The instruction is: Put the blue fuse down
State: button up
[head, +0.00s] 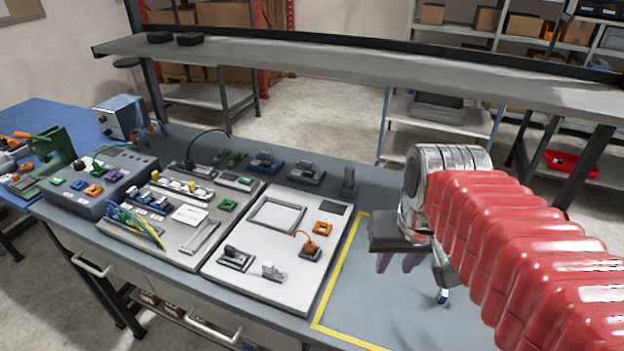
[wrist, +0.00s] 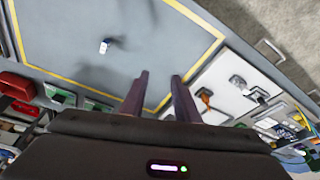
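The small blue-and-white fuse (head: 443,297) rests on the grey surface inside the yellow outline (head: 347,342), just beneath my arm in the head view. In the wrist view the fuse (wrist: 104,46) shows mostly white with blue at its edge, apart from my fingers. It is too small to tell whether it stands or lies. My gripper (head: 398,264) is above the bench, left of the fuse in the head view. In the wrist view my gripper (wrist: 160,77) has its two purple fingers apart with nothing between them.
A white panel (head: 240,282) with several fittings lies left of the yellow outline. Further left are a grey wired board (head: 150,243) and a dark blue-grey box with coloured fittings (head: 70,204). A raised shelf (head: 330,66) spans the back. The outlined area around the fuse is largely clear.

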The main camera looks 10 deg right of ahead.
jog(key=s+a+n+t, duration=0.2)
jog(key=a, duration=0.5)
jog(key=shift+s+a+n+y, duration=0.15)
jog(key=shift+a+n+y, duration=0.15)
jog(key=shift+a+y, duration=0.1)
jog(key=shift+o, duration=0.6)
